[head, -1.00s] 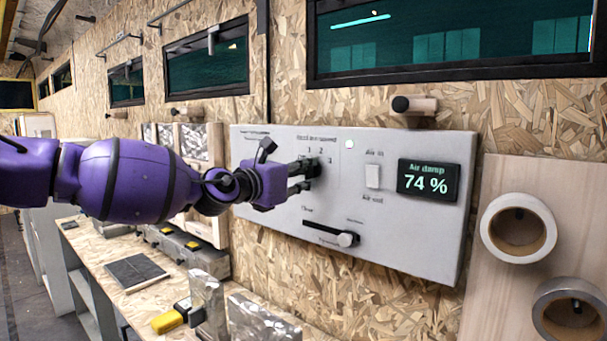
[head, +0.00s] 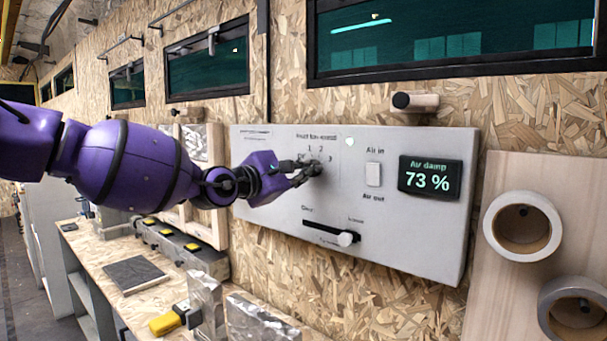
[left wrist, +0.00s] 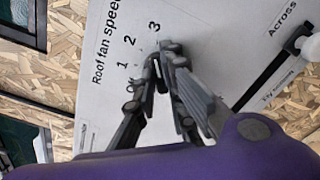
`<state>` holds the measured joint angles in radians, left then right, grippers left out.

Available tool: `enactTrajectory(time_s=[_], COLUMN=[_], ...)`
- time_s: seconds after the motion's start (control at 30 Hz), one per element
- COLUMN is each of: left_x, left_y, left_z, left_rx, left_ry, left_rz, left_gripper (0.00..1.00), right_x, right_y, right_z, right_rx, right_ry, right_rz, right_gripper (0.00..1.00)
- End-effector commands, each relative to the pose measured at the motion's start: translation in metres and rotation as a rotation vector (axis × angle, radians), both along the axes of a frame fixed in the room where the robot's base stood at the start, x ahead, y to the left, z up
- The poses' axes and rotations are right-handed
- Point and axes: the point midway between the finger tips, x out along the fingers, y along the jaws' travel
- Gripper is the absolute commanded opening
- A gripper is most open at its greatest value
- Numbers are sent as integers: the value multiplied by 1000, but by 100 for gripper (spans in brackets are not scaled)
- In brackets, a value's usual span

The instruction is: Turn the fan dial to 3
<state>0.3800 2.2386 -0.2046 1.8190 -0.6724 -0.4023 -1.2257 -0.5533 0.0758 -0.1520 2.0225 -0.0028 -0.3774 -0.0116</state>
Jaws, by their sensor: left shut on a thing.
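The grey control panel (head: 270,215) is on the chipboard wall, with numbers 1, 2 and 3 printed above the fan dial (head: 317,169). My left gripper (head: 308,171) reaches in from the left and is shut on the dial, its fingers tilted. The gripper covers most of the dial in the head view. In the left wrist view the fingertips (left wrist: 165,58) meet just below the numbers 2 and 3, with a dark piece of the dial (left wrist: 160,76) between them. Which number the dial points to cannot be told. My right gripper is out of view.
The panel also has a white air switch (head: 373,174), a display (head: 429,178) reading 73 % and a slider (head: 346,238) below. A wooden peg (head: 415,103) sticks out above. Tape rolls (head: 521,226) hang at right. A cluttered bench (head: 100,262) runs along the lower left.

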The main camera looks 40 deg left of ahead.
Motion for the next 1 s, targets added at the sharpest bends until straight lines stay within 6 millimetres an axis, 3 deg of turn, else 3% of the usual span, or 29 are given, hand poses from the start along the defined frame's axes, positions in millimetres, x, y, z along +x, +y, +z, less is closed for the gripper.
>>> enactTrajectory(time_s=[0.3,0.8,0.83,0.93,1.0], left_x=[0,0,0,0,0], left_y=[0,0,0,0,0], left_z=[-1,0,0,0,0], left_rx=[104,121,121,120,120], left_ry=[-7,-8,-8,-9,-9], left_rz=[0,0,0,1,1], left_gripper=[0,0,13,27,30], right_x=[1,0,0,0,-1], right_y=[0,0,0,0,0], right_z=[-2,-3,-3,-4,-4], right_rx=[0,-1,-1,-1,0], right_ry=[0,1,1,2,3], right_rz=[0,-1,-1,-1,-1], right_gripper=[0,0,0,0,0])
